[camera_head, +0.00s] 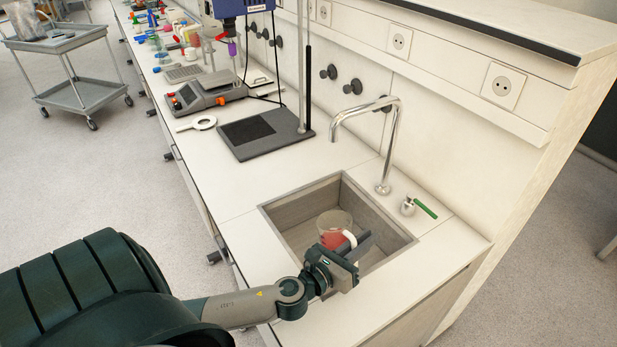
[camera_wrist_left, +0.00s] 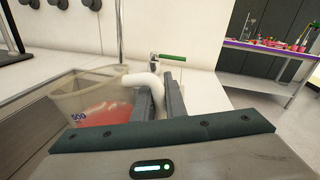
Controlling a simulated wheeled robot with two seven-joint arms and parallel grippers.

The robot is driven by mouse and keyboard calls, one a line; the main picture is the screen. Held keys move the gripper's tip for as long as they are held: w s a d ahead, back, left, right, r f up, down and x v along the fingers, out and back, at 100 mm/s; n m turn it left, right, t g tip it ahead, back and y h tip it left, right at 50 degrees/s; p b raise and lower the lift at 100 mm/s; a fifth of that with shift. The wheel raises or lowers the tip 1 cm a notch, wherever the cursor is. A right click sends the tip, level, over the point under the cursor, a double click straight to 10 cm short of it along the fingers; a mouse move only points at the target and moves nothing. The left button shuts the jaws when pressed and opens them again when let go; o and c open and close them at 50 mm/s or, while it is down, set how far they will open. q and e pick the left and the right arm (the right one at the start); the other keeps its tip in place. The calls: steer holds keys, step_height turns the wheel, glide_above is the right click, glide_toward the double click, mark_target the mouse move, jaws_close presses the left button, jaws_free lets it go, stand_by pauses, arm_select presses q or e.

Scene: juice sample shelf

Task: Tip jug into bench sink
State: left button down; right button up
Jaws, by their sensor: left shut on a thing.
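The jug (camera_head: 334,226) is a clear beaker-like vessel with a white handle and red liquid inside. It is over or inside the bench sink (camera_head: 287,238), a grey square basin in the white bench. My left gripper (camera_head: 350,247) is shut on the jug's white handle. In the left wrist view the jug (camera_wrist_left: 92,98) shows a 500 marking, and its white handle (camera_wrist_left: 143,80) runs between the two fingers (camera_wrist_left: 160,100). The red liquid lies in the jug's lower part; whether any leaves it cannot be told. My right gripper is not in view.
A chrome faucet (camera_head: 384,150) arches over the sink's back edge, with a green-handled tap (camera_head: 424,209) to its right. A stand with a dark base (camera_head: 258,134) and a balance (camera_head: 205,95) are further left. Bench between stand and sink is clear.

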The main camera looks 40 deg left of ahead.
mark_target(341, 217)
arm_select(q)
steer(key=shift+w+a+f+n+g+h+b, duration=0.1)
steer(key=shift+w+a+f+n+g+b, duration=0.1)
steer(key=shift+a+f+n+b, duration=0.35)
steer(key=shift+w+a+f+n+g+h+b, duration=0.1)
steer(key=shift+w+a+f+n+b, duration=0.15)
steer(key=shift+a+n+b, duration=0.45)
steer(key=shift+w+a+f+n+g+h+b, duration=0.15)
steer(key=shift+a+f+n+b, duration=0.25)
steer(key=shift+a, duration=0.4)
steer(key=shift+a+r+n, duration=0.2)
steer(key=shift+n, duration=0.05)
steer(key=shift+w+a+n, duration=0.1)
steer(key=shift+n, duration=0.2)
steer(key=shift+a, duration=0.1)
steer(key=shift+w+a+r+n, duration=0.1)
steer(key=shift+w+a+n, duration=0.05)
steer(key=shift+a+n, duration=0.2)
steer(key=shift+w+a+n+g, duration=0.1)
steer(key=shift+a+n+g, duration=0.25)
steer(key=shift+n, duration=0.4)
steer(key=shift+w+a+n+h+b, duration=0.2)
steer(key=shift+a+n+h+b, duration=0.25)
steer(key=shift+a+n, duration=0.25)
steer(key=shift+w+a+r+n, duration=0.2)
steer(key=shift+a+r+n, duration=0.45)
steer(key=shift+a+n, duration=0.05)
stand_by(1.0)
